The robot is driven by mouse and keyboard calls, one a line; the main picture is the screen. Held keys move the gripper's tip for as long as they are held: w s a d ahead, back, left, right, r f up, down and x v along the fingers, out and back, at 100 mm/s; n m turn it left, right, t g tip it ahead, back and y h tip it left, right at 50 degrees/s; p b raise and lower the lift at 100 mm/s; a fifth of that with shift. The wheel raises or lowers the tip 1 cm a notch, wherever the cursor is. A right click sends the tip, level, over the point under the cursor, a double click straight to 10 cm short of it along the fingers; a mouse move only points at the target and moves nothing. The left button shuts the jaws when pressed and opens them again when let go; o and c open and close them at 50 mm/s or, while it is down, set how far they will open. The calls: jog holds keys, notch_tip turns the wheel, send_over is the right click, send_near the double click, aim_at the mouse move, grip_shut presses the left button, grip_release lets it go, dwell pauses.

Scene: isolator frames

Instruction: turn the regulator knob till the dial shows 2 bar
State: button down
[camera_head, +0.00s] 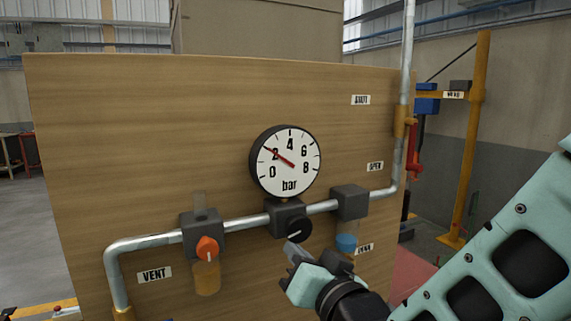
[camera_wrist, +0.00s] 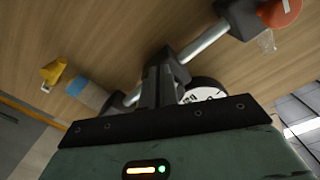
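The round gauge (camera_head: 262,174) is white with a black rim, marked 0 to 8 bar. Its red needle points up and left, across the numeral 2, so it reads about 2 bar. The black regulator knob (camera_head: 299,229) sits on a dark block below the gauge, with a small pale mark at its lower left. My gripper (camera_head: 291,250) is just below the knob in the head view, with the knob's face clear of the fingers. In the wrist view its fingers (camera_wrist: 160,82) lie close together, with nothing seen between them. Whether they touch the knob is unclear.
A metal pipe (camera_head: 146,242) runs across the wooden panel (camera_head: 140,130). An orange knob (camera_head: 206,247) above a VENT label is left of the regulator. A yellow post (camera_head: 468,150) stands beyond the panel's right edge.

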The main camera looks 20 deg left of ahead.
jog(key=shift+w+r, duration=0.1)
jog(key=shift+w, duration=0.1)
jog(key=b+v, duration=0.3)
jog(key=v, duration=0.3)
jog(key=shift+s+f+b, duration=0.3)
jog(key=shift+f+b, duration=0.05)
jog(key=shift+f, duration=0.05)
